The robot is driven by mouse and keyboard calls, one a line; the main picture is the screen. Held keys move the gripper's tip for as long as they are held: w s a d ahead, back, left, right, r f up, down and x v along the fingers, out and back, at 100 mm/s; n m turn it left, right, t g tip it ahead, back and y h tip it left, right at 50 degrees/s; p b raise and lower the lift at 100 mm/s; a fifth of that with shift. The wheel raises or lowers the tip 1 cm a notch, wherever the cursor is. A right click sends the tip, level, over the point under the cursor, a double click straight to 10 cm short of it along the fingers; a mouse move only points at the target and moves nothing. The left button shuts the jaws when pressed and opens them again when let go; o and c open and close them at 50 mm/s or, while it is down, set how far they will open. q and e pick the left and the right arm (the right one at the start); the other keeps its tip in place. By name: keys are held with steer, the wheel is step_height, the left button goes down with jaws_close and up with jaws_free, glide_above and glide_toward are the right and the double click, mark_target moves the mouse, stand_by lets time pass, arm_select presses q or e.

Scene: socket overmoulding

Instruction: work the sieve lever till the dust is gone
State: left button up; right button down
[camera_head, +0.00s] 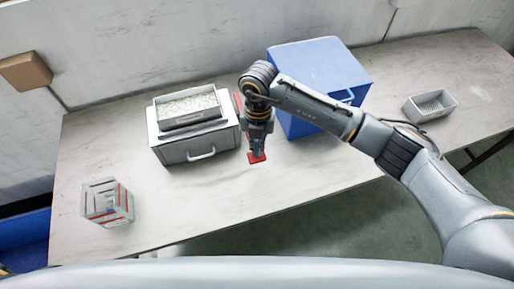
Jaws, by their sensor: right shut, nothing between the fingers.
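The sieve (178,151) is a grey box on the table, left of centre, with a handle on its front. Its open top tray (190,107) holds pale granules; I cannot make out dust among them. The red lever (257,158) is at the sieve's right side. A red part shows above and a red end below my gripper, with the middle hidden. My right gripper (257,149) points down just above the red end, shut and empty; I cannot tell whether it touches the lever. My left gripper is not in view.
A blue box (322,65) stands right behind my right arm. A small grey bin (431,105) is at the far right. A clear container with red marks (107,203) stands at the front left. The table front (190,205) before the sieve is clear.

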steer(key=w, duration=0.1)
steer(key=w+r+b, duration=0.1)
steer(key=w, duration=0.1)
steer(key=shift+d, duration=0.2)
step_height(320, 180, up, 12)
steer(key=w, duration=0.1)
stand_by(0.6)
steer(key=shift+w+d+f, duration=0.1)
stand_by(0.9)
